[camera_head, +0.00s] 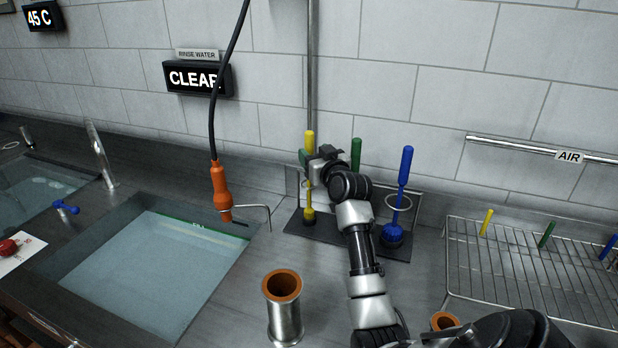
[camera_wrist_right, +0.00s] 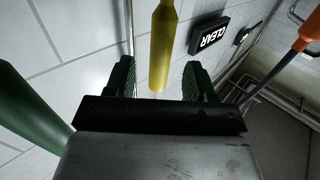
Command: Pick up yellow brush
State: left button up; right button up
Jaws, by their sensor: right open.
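The yellow brush (camera_head: 309,196) stands upright in the rack by the wall, its head on the dark rack base. My right gripper (camera_head: 308,160) is at its handle, partly covering it in the head view. In the right wrist view the yellow handle (camera_wrist_right: 163,45) shows between the two spread dark green fingers of the gripper (camera_wrist_right: 159,75), with a gap on each side. The gripper is open. My left gripper is not in view.
A green brush (camera_head: 356,153) and a blue brush (camera_head: 401,180) stand to the right in the rack. An orange-handled tool (camera_head: 220,188) on a black hose hangs at left by the water basin (camera_head: 155,260). A metal cylinder (camera_head: 284,315) stands in front. A wire rack (camera_head: 530,265) is at right.

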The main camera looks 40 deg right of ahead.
aim_at(306, 145)
jog(key=p+x, duration=0.1)
jog(key=x, duration=0.4)
jog(key=shift+w+d, duration=0.1)
jog(key=shift+w, duration=0.2)
jog(key=shift+s, duration=0.1)
jog(key=c, duration=0.9)
grip_shut()
jog(key=shift+r, duration=0.15)
